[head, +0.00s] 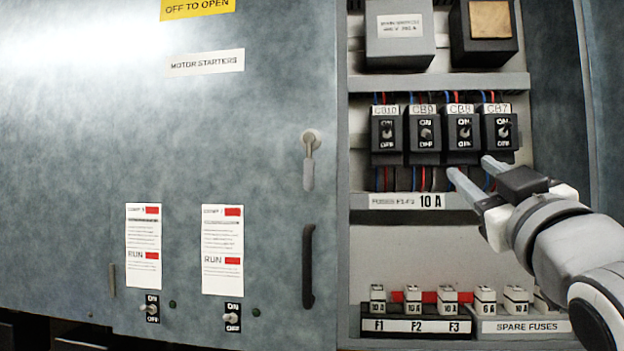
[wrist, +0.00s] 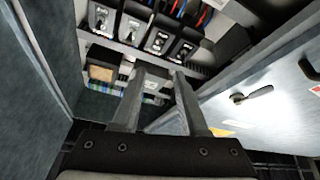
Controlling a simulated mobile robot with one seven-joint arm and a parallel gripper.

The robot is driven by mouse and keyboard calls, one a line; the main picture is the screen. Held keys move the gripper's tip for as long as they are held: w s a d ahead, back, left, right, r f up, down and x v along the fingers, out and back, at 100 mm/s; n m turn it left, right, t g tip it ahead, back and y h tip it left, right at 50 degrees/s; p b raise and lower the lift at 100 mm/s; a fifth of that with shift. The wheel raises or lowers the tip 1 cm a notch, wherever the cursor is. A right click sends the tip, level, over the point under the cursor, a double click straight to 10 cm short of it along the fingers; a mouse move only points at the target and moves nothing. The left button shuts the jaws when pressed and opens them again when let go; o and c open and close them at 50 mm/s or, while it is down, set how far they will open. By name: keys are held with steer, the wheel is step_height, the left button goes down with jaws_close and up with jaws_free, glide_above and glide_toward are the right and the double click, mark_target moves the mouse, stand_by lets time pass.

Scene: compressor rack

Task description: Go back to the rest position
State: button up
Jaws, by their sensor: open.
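My gripper (head: 470,167) is open in the head view, reaching in from the right. Its two grey fingers are apart, with nothing visible between them. The fingertips appear just below the breakers CB8 (head: 464,134) and CB7 (head: 503,131); I cannot tell how far in front of them they are. In the wrist view my gripper (wrist: 164,74) points into the cabinet, with the row of breakers (wrist: 130,27) beyond it near the top. My forearm hides part of the cabinet's lower right.
A fuse row (head: 415,309) and spare fuses (head: 517,326) sit at the cabinet bottom. Two boxes, one grey (head: 400,45) and one black (head: 484,52), sit above the breakers. A large grey door panel (head: 70,130) with a handle (head: 308,266) fills the left. The cabinet's side wall stands right.

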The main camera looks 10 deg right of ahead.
stand_by(0.5)
steer(key=w+a+f+m+g+y, duration=0.15)
steer(key=f+g, duration=0.25)
steer(key=f, duration=0.6)
steer(key=a+f+m+g+h, duration=0.1)
steer(key=a+f+g, duration=0.25)
steer(key=f, duration=0.75)
steer(key=s+a+f+g+y, duration=0.2)
steer(key=s+a+f+g, duration=0.3)
steer(key=f, duration=0.5)
steer(key=s+a+f+g+y, duration=0.1)
steer(key=s+a+f+g, duration=0.2)
steer(key=s+f+g, duration=0.35)
step_height(320, 180, up, 10)
steer(key=t+p, duration=0.1)
steer(key=p, duration=1.1)
steer(key=shift+w+d+t, duration=0.15)
steer(key=shift+d+t, duration=0.25)
steer(key=shift+r, duration=0.1)
